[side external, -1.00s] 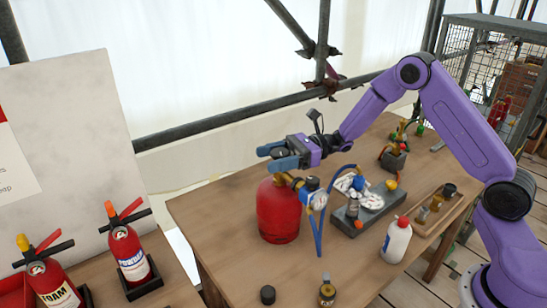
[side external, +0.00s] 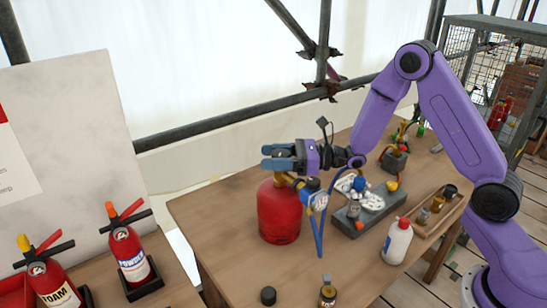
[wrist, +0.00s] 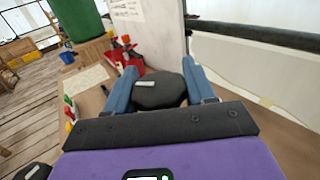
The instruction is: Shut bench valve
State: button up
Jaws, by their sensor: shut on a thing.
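A red gas cylinder (side external: 279,213) stands on the wooden bench, with a brass valve (side external: 284,180) on its top. My gripper (side external: 277,158) is over the valve. In the wrist view, the blue fingers of my gripper (wrist: 158,88) are on either side of a black valve knob (wrist: 160,92) and shut on it. In the side view the fingers largely hide the knob. A regulator with a round gauge (side external: 320,201) and a blue hose is attached beside the valve. The knob's turn position cannot be told.
A grey block (side external: 352,222) with a white cloth and small fittings stands right of the cylinder. A white bottle with a red cap (side external: 397,243) is nearer the front. Extinguishers (side external: 129,256) stand at left.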

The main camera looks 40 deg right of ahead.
dwell(0.3)
jog(key=o, duration=0.9)
jog(key=shift+o, duration=0.2)
jog(key=shift+d, duration=0.1)
jog(key=v, duration=1.7)
jog(key=shift+s, duration=0.2)
